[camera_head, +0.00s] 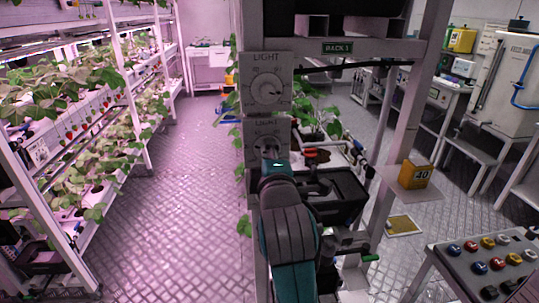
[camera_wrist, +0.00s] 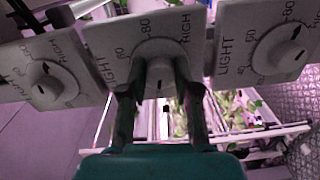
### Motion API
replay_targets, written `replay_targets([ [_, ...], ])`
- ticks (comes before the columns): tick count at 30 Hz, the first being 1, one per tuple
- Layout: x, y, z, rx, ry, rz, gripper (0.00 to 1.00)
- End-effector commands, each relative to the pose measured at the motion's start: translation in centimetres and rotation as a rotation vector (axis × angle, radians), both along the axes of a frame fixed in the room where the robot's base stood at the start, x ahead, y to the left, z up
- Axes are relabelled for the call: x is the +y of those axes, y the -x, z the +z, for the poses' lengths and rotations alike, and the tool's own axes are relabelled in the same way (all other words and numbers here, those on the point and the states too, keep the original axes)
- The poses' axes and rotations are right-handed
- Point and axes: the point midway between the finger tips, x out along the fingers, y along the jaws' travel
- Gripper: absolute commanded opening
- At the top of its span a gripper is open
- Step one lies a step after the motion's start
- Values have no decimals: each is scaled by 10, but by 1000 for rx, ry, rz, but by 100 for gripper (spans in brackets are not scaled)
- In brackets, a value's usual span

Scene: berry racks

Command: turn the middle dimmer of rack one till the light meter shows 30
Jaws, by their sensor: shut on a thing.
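Rack one, marked by its RACK 1 sign (camera_head: 337,48), carries white LIGHT plates with round dimmer knobs. In the wrist view the middle dimmer (camera_wrist: 158,50) sits between two others, and my gripper (camera_wrist: 160,92) is shut on its knob, one finger on each side. In the head view my gripper (camera_head: 271,158) is at the lower visible plate (camera_head: 283,128), and my arm hides what is below. The upper dimmer (camera_head: 267,88) is free. The light meter (camera_head: 416,174), a small yellow-orange box on a white shelf, reads 40.
A black tray (camera_head: 350,207) stands right of my arm. A button panel (camera_head: 490,262) with several coloured buttons is at the lower right. Plant racks (camera_head: 135,88) line the left side. The metal floor between the racks (camera_head: 185,190) is clear.

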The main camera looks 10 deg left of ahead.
Motion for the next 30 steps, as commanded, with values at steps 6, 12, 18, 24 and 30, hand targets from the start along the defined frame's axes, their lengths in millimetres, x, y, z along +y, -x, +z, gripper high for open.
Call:
replay_targets([
  [6,0,-1,2,-55,180,-1,0],
  [12,0,-1,2,-95,315,-2,0],
  [18,0,-1,2,-121,405,-1,0],
  [24,0,-1,2,-133,449,-2,0],
  [30,0,-1,2,-137,461,-2,0],
])
